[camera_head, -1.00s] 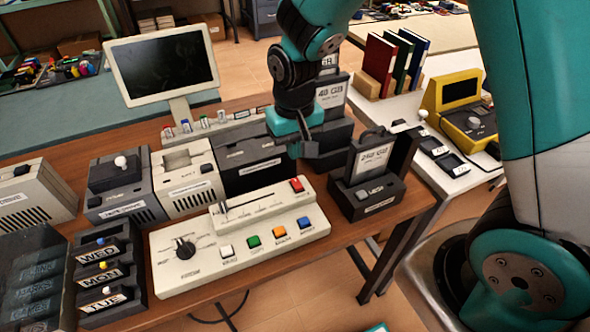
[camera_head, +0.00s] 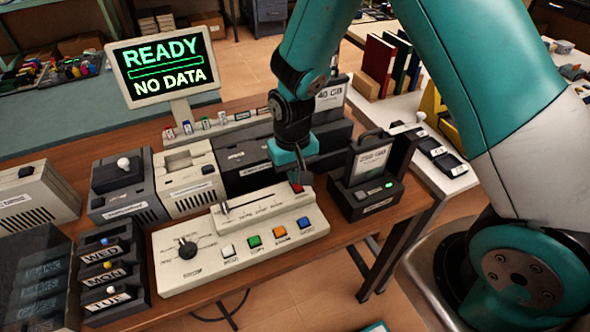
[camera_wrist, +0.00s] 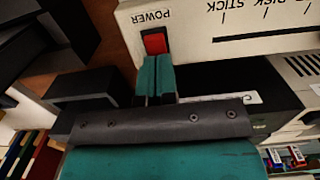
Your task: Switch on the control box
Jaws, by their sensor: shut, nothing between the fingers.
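The control box (camera_head: 180,268) is a cream panel on the brown table, with a dial, a slider and several coloured buttons. Its red power switch (camera_wrist: 155,41) sits beside the word POWER in the wrist view. The switch also shows in the head view (camera_head: 297,188), partly covered by my gripper. My gripper (camera_head: 299,180) is shut and empty, pointing down at the switch. In the wrist view its teal fingertips (camera_wrist: 156,62) are together right at the switch's edge; I cannot tell if they touch it. The monitor (camera_head: 165,66) is lit with green text, "READY" and "NO DATA".
A black drive dock (camera_head: 368,200) with an upright cartridge (camera_head: 373,160) and a green light stands right of the box. Dark and beige drive units (camera_head: 190,180) stand behind it. Day-labelled black holders (camera_head: 105,270) stand at left. The white table (camera_head: 455,185) is at right.

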